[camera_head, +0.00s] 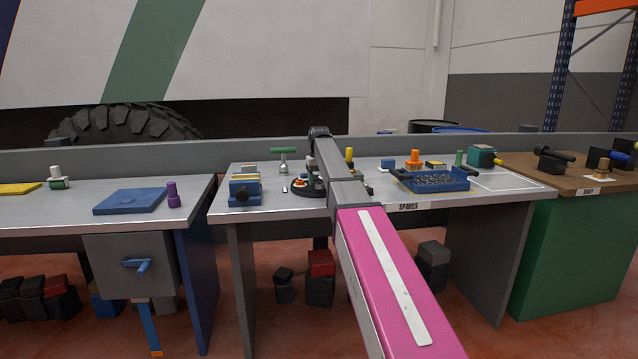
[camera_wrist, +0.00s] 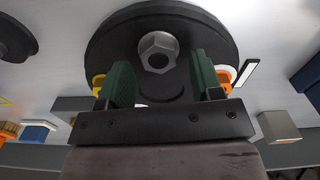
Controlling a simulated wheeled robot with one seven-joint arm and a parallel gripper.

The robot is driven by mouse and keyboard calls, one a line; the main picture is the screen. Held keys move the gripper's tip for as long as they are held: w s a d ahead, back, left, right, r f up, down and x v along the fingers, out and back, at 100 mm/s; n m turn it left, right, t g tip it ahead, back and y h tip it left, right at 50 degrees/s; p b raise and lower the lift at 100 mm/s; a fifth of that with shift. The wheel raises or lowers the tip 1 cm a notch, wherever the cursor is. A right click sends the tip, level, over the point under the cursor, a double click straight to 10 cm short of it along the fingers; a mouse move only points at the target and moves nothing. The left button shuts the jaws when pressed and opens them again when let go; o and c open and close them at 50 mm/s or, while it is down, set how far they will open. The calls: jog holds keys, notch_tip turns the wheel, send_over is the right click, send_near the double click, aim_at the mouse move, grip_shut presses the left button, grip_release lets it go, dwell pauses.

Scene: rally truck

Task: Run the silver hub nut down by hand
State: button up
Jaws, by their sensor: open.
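The silver hub nut (camera_wrist: 158,52) is a hexagonal nut with a dark central hole, seen in the wrist view on a dark round hub (camera_wrist: 110,45). My gripper (camera_wrist: 161,74) is open, with one green-padded finger on each side of the nut's near edge. Gaps show between the nut and both fingers, and whether the tips are level with it in depth I cannot tell. In the head view my arm covers the gripper and the nut. Part of a dark round base (camera_head: 300,191) shows just left of my arm on the table marked SPARES.
On the SPARES table (camera_head: 270,207) stand a green-handled tool (camera_head: 284,158), a blue-and-yellow block stack (camera_head: 244,188), a blue tray (camera_head: 436,181) and an orange knob (camera_head: 414,158). A bench (camera_head: 60,205) is at left, a green cabinet (camera_head: 560,260) at right.

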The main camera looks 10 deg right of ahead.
jog(key=shift+f, duration=0.5)
jog(key=c, duration=0.9)
jog(key=shift+c, duration=0.2)
jog(key=shift+m, duration=0.4)
jog(key=m, duration=0.3)
jog(key=shift+d, duration=0.15)
jog(key=shift+d+m, duration=0.1)
jog(key=shift+m, duration=1.9)
